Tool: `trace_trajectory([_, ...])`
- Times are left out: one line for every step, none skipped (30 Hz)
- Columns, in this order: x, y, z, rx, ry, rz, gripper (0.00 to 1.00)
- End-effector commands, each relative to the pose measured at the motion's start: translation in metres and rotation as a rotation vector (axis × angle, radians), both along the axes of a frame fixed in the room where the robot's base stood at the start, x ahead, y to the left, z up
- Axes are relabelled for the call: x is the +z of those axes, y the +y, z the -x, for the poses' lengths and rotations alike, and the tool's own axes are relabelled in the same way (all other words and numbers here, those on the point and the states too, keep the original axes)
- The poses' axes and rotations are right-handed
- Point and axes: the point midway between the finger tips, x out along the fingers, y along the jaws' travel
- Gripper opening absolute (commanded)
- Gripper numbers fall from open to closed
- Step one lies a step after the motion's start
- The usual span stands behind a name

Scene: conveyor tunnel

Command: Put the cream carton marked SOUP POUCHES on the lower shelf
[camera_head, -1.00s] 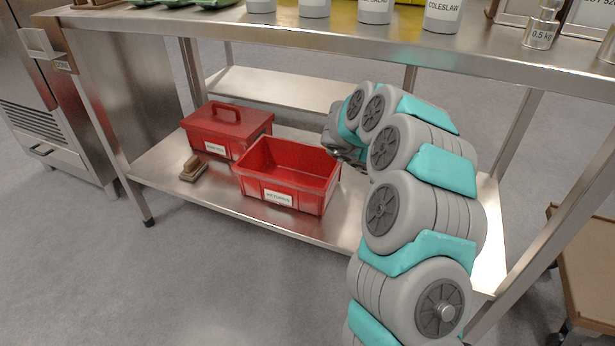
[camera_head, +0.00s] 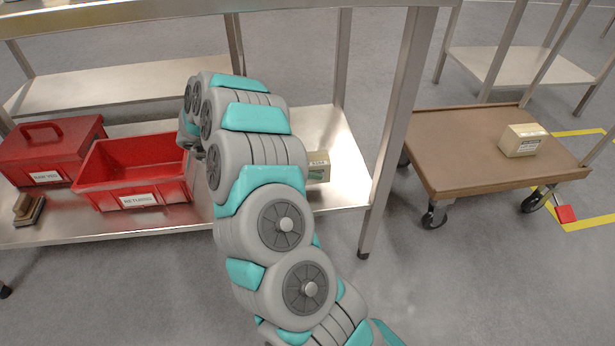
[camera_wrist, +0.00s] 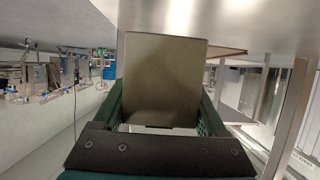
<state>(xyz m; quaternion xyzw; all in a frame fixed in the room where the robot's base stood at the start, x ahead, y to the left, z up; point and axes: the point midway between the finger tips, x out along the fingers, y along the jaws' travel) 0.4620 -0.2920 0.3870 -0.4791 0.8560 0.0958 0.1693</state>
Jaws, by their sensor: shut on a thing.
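My gripper (camera_wrist: 160,112) is shut on a carton (camera_wrist: 165,75), whose plain brownish face fills the space between the dark green fingers in the wrist view. In the head view my arm hides the gripper. A cream carton (camera_head: 318,166) with a label and a green mark shows just right of my arm, at the lower shelf (camera_head: 340,150). Its left part is hidden, and its print is too small to read. I cannot tell whether it touches the shelf.
A red open bin (camera_head: 130,185) and a red lidded box (camera_head: 50,150) stand left on the shelf, with a brush (camera_head: 28,208) in front. A table leg (camera_head: 392,150) stands right of the carton. A brown trolley (camera_head: 450,150) holds another cream carton (camera_head: 522,140).

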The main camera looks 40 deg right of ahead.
Motion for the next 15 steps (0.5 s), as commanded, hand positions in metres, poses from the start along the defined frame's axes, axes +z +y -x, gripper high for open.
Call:
trace_trajectory([-0.004, 0.000, 0.000, 0.000, 0.001, 0.002, 0.00])
trace_trajectory([-0.006, 0.000, 0.000, 0.000, 0.001, 0.002, 0.00])
trace_trajectory([-0.010, 0.000, 0.000, -0.001, 0.001, 0.002, 0.00])
trace_trajectory([-0.013, 0.000, 0.000, -0.001, 0.001, 0.001, 0.00])
trace_trajectory([-0.017, -0.001, 0.001, -0.002, 0.001, 0.000, 0.00])
trace_trajectory([-0.023, -0.001, 0.001, -0.001, 0.002, 0.000, 0.00])
trace_trajectory([-0.028, -0.001, 0.001, -0.001, 0.003, -0.001, 0.00])
trace_trajectory([-0.032, -0.001, 0.000, 0.000, 0.002, 0.000, 0.00])
trace_trajectory([-0.037, -0.001, 0.000, 0.000, 0.001, 0.000, 0.00])
trace_trajectory([-0.039, -0.001, 0.000, 0.001, 0.000, 0.001, 0.00])
trace_trajectory([-0.041, 0.000, 0.000, 0.001, 0.000, 0.000, 0.00])
trace_trajectory([-0.041, 0.000, 0.000, 0.001, -0.001, 0.001, 0.00])
trace_trajectory([-0.041, 0.000, 0.000, 0.001, -0.002, 0.000, 0.00])
trace_trajectory([-0.041, 0.000, 0.000, 0.000, -0.002, 0.000, 0.00])
trace_trajectory([-0.041, 0.000, 0.000, 0.000, -0.002, 0.000, 0.00])
